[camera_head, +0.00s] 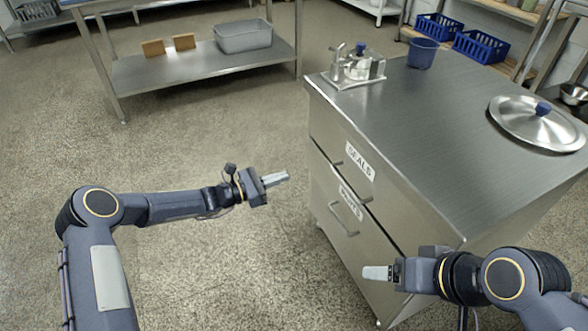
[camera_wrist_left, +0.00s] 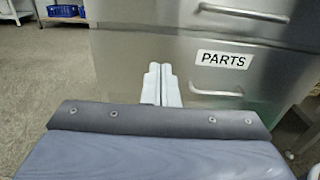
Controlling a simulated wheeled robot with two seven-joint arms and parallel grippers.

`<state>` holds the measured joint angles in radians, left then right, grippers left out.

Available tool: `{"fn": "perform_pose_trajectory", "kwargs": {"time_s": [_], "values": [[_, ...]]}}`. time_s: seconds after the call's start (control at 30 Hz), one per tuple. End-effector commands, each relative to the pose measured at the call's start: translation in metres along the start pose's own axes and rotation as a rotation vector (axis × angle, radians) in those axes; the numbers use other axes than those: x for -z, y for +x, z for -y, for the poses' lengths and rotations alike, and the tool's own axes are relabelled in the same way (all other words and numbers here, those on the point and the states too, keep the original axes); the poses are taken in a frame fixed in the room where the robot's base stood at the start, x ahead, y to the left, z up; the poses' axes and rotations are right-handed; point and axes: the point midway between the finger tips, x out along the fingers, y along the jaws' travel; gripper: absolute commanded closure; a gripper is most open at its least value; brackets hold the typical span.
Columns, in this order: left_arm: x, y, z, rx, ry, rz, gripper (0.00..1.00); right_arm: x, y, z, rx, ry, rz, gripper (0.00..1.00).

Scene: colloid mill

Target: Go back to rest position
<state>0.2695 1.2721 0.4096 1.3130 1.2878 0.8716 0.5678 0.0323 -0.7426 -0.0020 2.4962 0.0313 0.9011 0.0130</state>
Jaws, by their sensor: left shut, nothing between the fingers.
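My left gripper (camera_head: 275,179) is shut and empty in the head view, held over open floor to the left of the steel drawer cabinet. Its closed fingers (camera_wrist_left: 160,85) show in the left wrist view, in front of the cabinet's drawer fronts, with a gap between in the head view. My right gripper (camera_head: 378,273) is at the lower right of the head view, close in front of the cabinet's lower part. Its fingers look together, but I cannot tell for sure.
The steel cabinet (camera_head: 440,105) has drawers labelled SEALS (camera_head: 360,160) and PARTS, which look closed. On top are a metal device (camera_head: 357,67), a blue cup (camera_head: 422,53) and a round lid (camera_head: 535,122). A steel shelf table (camera_head: 130,75) stands at the back left. Floor (camera_head: 210,155) is clear.

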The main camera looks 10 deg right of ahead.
Motion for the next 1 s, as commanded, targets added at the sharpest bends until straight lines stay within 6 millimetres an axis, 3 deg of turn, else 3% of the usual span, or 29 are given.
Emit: {"fn": "perform_pose_trajectory", "kwargs": {"time_s": [0.3, 0.47, 0.7, 1.0], "values": [[-0.003, -0.010, 0.001, 0.006, 0.014, -0.005, 1.00, 0.001, -0.002, 0.001, 0.000, 0.000, 0.000, 0.23], [-0.040, -0.025, 0.015, 0.077, 0.183, -0.071, 1.00, 0.001, -0.002, 0.001, 0.000, 0.000, 0.000, 0.23], [-0.117, -0.091, 0.073, 0.281, 0.666, -0.298, 1.00, 0.001, -0.002, 0.001, 0.000, 0.000, 0.000, 0.23], [-0.171, -0.199, 0.161, 0.497, 1.198, -0.608, 1.00, 0.001, -0.002, 0.001, 0.000, 0.000, 0.000, 0.23]]}}
